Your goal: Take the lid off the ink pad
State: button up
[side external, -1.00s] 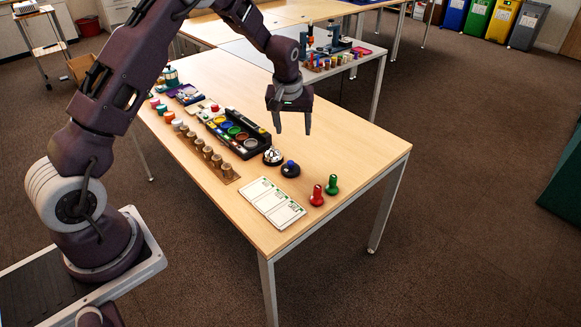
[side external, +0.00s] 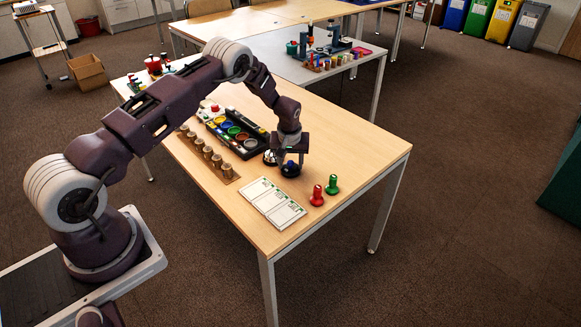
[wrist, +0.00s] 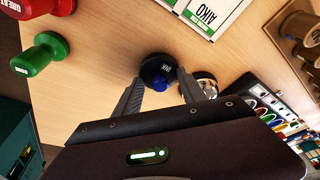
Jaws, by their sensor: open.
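The ink pad (side external: 291,170) is a small round dark tin with a blue knob on its lid, standing on the wooden table. In the wrist view the ink pad (wrist: 158,71) shows white lettering on its dark lid, and the blue knob is at its near side. The lid is on the tin. My gripper (side external: 291,166) is low over the pad and points down. In the wrist view my gripper (wrist: 162,92) is open, with one finger on either side of the lid and knob. I cannot tell whether the fingers touch it.
A silver-and-black desk bell (side external: 269,158) stands close beside the pad, near one finger. A white card sheet (side external: 272,202) lies in front. A red stamp (side external: 317,196) and a green stamp (side external: 332,185) stand to the right. A black tray of colours (side external: 237,133) is behind left.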

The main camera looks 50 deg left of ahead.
grip_shut()
jog(key=shift+s, duration=0.1)
jog(key=shift+f, duration=0.1)
notch_tip(320, 180, up, 9)
jog(key=shift+d+r, duration=0.1)
send_near(291, 163)
jog(key=w+d, duration=0.2)
jog(key=d+f, duration=0.2)
jog(key=d, duration=0.1)
notch_tip(291, 163, down, 8)
jog(key=shift+s+f, duration=0.1)
